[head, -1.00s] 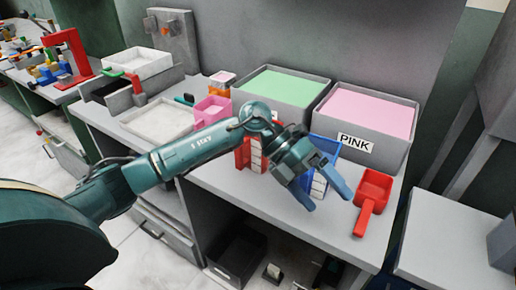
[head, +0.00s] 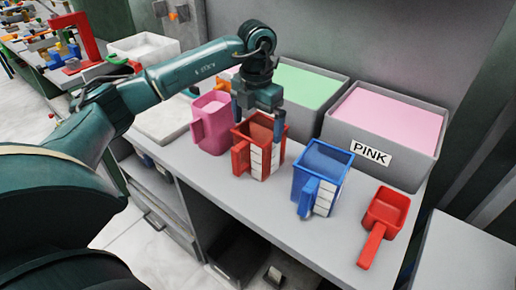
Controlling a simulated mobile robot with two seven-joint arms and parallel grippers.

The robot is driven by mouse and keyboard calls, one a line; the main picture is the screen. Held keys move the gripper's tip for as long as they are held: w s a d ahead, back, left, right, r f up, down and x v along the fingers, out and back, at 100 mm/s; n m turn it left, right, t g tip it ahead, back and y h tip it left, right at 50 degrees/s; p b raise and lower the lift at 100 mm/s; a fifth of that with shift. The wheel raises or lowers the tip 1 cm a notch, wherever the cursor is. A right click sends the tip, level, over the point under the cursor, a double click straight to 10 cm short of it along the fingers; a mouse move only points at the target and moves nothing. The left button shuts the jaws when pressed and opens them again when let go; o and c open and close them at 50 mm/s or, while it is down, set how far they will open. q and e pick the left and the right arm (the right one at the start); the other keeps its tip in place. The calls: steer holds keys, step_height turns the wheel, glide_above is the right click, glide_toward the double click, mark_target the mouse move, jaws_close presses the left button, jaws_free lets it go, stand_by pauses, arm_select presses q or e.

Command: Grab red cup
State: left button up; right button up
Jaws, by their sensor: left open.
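The red cup (head: 241,160) stands upright on the grey counter. It is a square jug with a white scale on one side and a handle at the front left. My left gripper (head: 259,128) is open and points down over the cup's back rim. One blue finger shows near the rim's back left and the other at its back right. I cannot tell whether the fingers touch the cup. My right gripper is not in view.
A pink jug (head: 211,122) stands close on the left, a blue jug (head: 321,177) on the right. A red scoop (head: 384,213) lies farther right. Behind are a bin of green material (head: 303,87) and a bin labelled PINK (head: 385,118). The counter's front strip is clear.

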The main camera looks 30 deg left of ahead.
mark_target(254, 152)
arm_select(q)
step_height(254, 152, down, 8)
steer(key=shift+r+p, duration=0.15)
steer(key=shift+p, duration=0.45)
steer(key=shift+c, duration=0.2)
steer(key=c, duration=0.7)
steer(key=shift+r, duration=0.1)
